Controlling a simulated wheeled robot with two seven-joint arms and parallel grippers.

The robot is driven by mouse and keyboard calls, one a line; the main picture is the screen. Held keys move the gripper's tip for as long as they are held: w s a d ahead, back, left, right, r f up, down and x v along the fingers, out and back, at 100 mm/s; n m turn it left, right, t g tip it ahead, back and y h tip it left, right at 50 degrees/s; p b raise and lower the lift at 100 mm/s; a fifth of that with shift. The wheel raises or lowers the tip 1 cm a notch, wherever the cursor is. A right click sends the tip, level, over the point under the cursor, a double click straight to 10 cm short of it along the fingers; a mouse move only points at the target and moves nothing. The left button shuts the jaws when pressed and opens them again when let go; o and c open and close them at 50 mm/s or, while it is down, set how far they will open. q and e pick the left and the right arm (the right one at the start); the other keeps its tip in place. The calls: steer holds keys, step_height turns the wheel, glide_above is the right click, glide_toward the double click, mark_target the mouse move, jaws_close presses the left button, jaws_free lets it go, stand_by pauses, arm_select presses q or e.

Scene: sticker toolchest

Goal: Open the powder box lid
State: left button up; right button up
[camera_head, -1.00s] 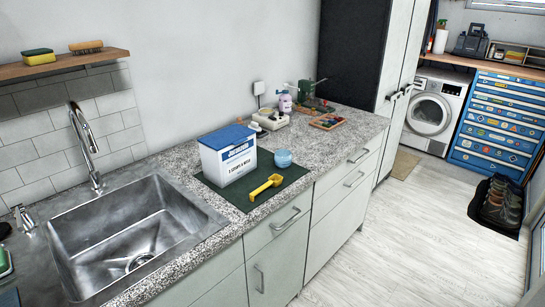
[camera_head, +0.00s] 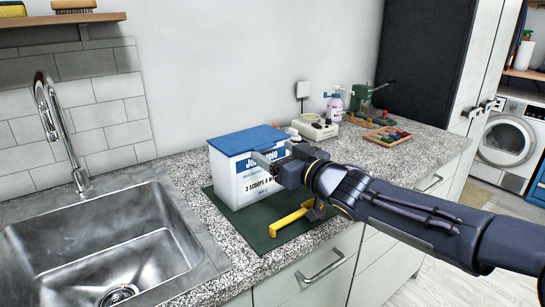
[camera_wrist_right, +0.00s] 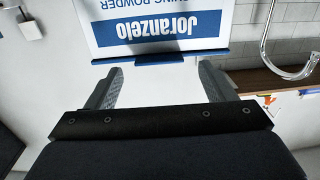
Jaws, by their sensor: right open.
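The white powder box (camera_head: 228,178) stands upright on the dark green mat (camera_head: 250,236), with its blue lid (camera_head: 246,140) shut on top. In the right wrist view the box's label (camera_wrist_right: 160,28) shows upside down, with the lid's blue front edge (camera_wrist_right: 160,57) below it. My right gripper (camera_head: 262,160) is at the box's front right, just under lid height. In the wrist view its open fingers (camera_wrist_right: 157,72) straddle the middle of the lid edge with nothing between them. Whether a finger touches the lid, I cannot tell. My left gripper is not in view.
A yellow scoop (camera_head: 292,218) lies on the mat in front of the box, partly under my right arm. The steel sink (camera_head: 105,245) and faucet (camera_head: 55,125) are to the left.

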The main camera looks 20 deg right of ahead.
mark_target(252, 139)
steer(key=shift+x, duration=1.15)
